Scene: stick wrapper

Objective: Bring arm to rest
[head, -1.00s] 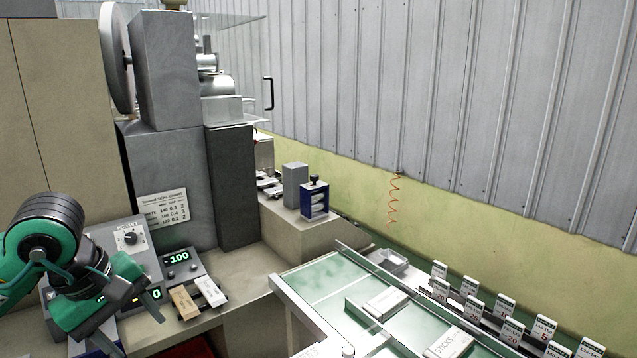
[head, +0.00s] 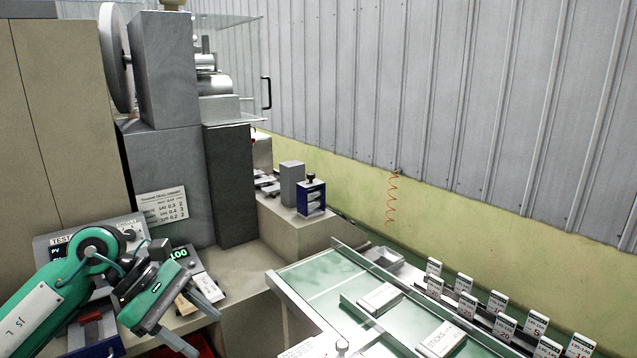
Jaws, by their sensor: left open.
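My left arm comes in from the lower left in the head view. Its green and black gripper (head: 203,326) hangs in front of the test panel (head: 62,242) and over the front of the bench. The fingers are apart and nothing shows between them. My right arm and gripper are not in view.
A tall grey machine (head: 170,175) stands behind the bench. A green-topped table (head: 320,285) with white boxes (head: 380,299) is at the right, with a row of labelled cards (head: 498,301) along its far edge. A red bin (head: 200,345) sits below the bench edge.

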